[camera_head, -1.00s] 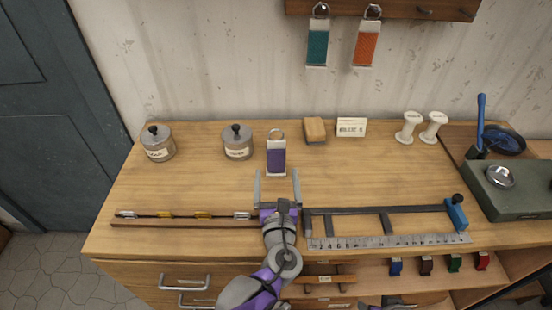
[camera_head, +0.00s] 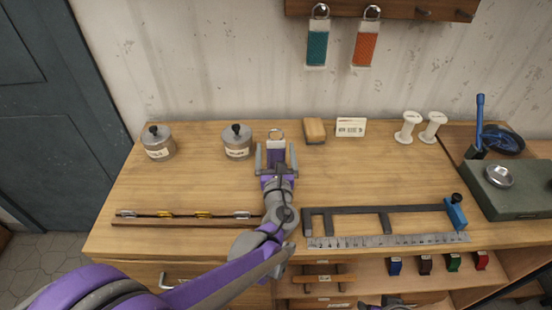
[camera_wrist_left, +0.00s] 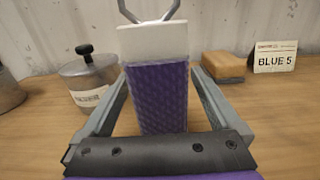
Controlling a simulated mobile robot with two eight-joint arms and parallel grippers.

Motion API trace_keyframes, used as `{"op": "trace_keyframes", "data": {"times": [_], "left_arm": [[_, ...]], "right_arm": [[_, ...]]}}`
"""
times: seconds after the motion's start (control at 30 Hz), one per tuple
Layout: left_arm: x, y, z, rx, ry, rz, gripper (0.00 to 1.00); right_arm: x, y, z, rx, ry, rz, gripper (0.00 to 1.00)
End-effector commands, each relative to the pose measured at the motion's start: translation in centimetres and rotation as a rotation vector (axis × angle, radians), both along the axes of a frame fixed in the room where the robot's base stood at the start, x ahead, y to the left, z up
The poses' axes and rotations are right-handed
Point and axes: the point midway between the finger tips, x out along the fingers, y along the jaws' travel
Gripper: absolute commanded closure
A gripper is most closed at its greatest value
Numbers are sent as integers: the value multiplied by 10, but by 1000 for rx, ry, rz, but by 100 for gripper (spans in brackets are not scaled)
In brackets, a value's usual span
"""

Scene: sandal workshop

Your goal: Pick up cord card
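A purple cord card (camera_head: 276,153) with a white top and a metal ring stands on the workbench. It also shows large and upright in the left wrist view (camera_wrist_left: 158,97). My left gripper (camera_head: 275,155) is open, with one finger on each side of the card. In the left wrist view the fingers (camera_wrist_left: 160,84) flank the card with visible gaps, so it is not gripped. A teal card (camera_head: 317,46) and an orange card (camera_head: 366,43) hang from hooks on the wall.
Two lidded tins (camera_head: 237,146) (camera_head: 158,147) stand left of the card. A tan block (camera_head: 314,130) and a small white label (camera_head: 351,127) are to its right, with white spools (camera_head: 409,128) beyond. A dark metal frame (camera_head: 375,210) and a ruler (camera_head: 390,241) lie near the front edge.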

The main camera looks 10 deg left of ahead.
Motion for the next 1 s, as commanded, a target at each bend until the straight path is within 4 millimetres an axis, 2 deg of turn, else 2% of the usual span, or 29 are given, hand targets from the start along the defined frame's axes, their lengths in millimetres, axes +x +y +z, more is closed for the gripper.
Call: {"op": "trace_keyframes", "data": {"times": [0.03,0.4,0.5,0.77,0.87,1.0], "left_arm": [[0,0,0,0,0,0,14],[0,0,0,0,0,0,80],[0,0,0,0,0,0,94],[0,0,5,0,0,0,94],[-1,0,18,0,0,0,94],[0,0,48,0,-1,0,94]], "right_arm": [[0,0,0,0,0,0,38],[0,0,0,0,0,0,38],[0,0,0,0,0,0,38],[0,0,1,0,0,0,38],[0,0,5,0,-1,0,38],[1,0,11,0,-3,0,38]]}}
